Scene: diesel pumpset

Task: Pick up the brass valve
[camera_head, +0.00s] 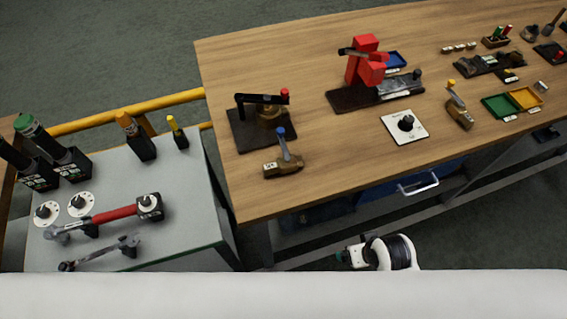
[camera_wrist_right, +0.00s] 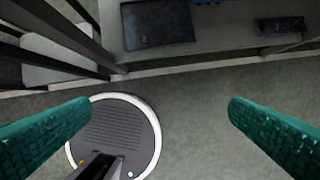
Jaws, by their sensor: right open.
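A brass valve (camera_head: 285,165) with an upright blue-tipped lever and a small white label lies near the left front of the wooden bench. A second brass-coloured valve (camera_head: 459,110) with a yellow-tipped lever stands farther right on the same bench. My right gripper (camera_wrist_right: 160,115) shows in the right wrist view as two teal fingers set wide apart, with nothing between them. It points down over grey floor, away from both valves. Neither valve shows in that view. My left gripper is not in view.
A dark board with a red-knobbed lever fixture (camera_head: 262,115) stands just behind the blue-levered valve. A red vise-like device (camera_head: 367,65) and a white plate with a black knob (camera_head: 405,126) are to the right. A grey side table (camera_head: 185,200) holds tools. Bare wood lies right of the valve.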

